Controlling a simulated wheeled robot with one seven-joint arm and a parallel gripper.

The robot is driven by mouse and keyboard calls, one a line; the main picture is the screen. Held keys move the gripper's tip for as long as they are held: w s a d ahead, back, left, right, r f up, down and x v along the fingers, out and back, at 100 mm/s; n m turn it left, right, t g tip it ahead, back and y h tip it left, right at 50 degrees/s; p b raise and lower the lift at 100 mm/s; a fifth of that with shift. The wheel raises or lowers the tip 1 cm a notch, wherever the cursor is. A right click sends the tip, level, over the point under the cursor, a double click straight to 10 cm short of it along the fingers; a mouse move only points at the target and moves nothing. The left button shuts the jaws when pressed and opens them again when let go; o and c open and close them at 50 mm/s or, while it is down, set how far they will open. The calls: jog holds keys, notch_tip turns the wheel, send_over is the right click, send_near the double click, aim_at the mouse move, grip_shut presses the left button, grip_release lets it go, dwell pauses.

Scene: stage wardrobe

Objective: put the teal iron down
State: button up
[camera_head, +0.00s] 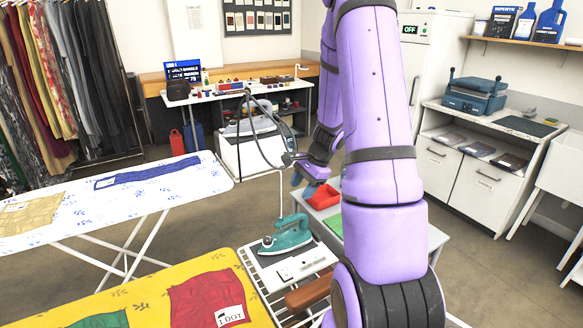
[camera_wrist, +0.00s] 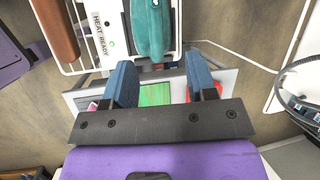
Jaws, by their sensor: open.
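The teal iron (camera_head: 285,236) stands on a dark plate at the wire rest (camera_head: 253,278) beside the yellow ironing board. In the wrist view the iron (camera_wrist: 152,30) lies beyond my fingertips, with nothing of it between them. My gripper (camera_wrist: 159,62) is open and empty, its two blue fingers apart. In the head view my gripper (camera_head: 309,172) is above and behind the iron, clear of it, and partly hidden by my arm. A white panel (camera_wrist: 101,22) reading "HEAT READY" with a small green light is beside the iron.
A grey side table (camera_head: 318,212) with a red tray (camera_head: 323,197) and a green item is below my gripper. A yellow board (camera_head: 140,300) and a white board (camera_head: 125,198) hold flat garments. A pale cord rises near the iron.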

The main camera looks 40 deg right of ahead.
jog(key=s+a+r+n+h, duration=0.1)
jog(key=s+a+r+n, duration=0.2)
jog(key=a+r+n, duration=1.1)
jog(key=s+a+r+n+t+h, duration=0.2)
jog(key=s+a+r+n, duration=0.3)
jog(key=s+a+r, duration=0.6)
jog(key=s+r, duration=0.3)
jog(key=s, duration=0.1)
jog(key=shift+s+a+h, duration=0.3)
jog(key=shift+s+h, duration=0.05)
jog(key=shift+h, duration=0.05)
jog(key=shift+o, duration=0.4)
jog(key=shift+w, duration=0.1)
